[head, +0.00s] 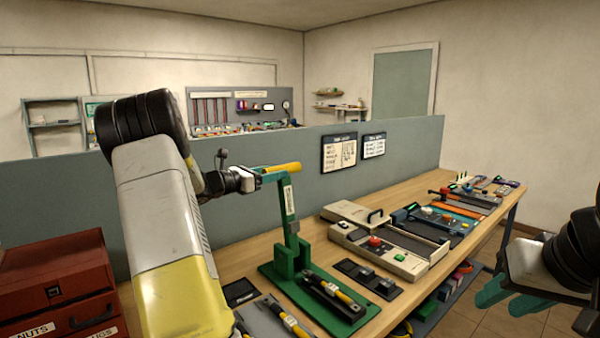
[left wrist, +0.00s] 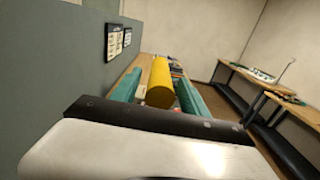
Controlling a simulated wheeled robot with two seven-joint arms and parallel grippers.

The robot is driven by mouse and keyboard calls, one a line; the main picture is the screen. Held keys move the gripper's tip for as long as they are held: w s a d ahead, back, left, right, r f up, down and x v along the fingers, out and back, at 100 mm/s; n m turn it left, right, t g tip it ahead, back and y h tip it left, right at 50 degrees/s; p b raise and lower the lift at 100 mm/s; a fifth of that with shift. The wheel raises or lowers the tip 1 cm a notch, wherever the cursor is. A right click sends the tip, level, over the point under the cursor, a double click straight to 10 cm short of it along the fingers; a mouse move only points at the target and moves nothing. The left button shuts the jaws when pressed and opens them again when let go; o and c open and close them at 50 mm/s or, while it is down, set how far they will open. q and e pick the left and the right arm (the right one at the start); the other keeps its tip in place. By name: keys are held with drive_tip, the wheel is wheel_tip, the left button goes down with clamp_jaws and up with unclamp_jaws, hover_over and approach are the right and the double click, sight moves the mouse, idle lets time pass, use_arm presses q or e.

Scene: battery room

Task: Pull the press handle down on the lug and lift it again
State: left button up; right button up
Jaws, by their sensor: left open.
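The press (head: 289,210) is green and stands on the bench, with a tall upright and a flat base. Its yellow press handle (head: 284,168) sticks out near level at the top. My left gripper (head: 262,176) is open at the handle. In the left wrist view the handle (left wrist: 160,84) lies between the two teal fingers, with no clear grip on it. A black and yellow cable piece (head: 335,288) lies in a dark holder on the press base. The lug itself is too small to make out. My right gripper (head: 508,296) is open and empty at the right, off the bench.
A grey panel (head: 290,155) runs behind the bench. Beige device (head: 385,248), black tray (head: 368,277) and several tools stand right of the press. A red drawer box (head: 55,275) is at the left. Another cable tool (head: 286,316) lies in front of the press.

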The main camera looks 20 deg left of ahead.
use_arm(q)
drive_tip(key=shift+x, duration=1)
clamp_jaws()
drive_tip(key=shift+a+r, duration=0.1)
drive_tip(key=shift+a, duration=0.1)
idle(0.5)
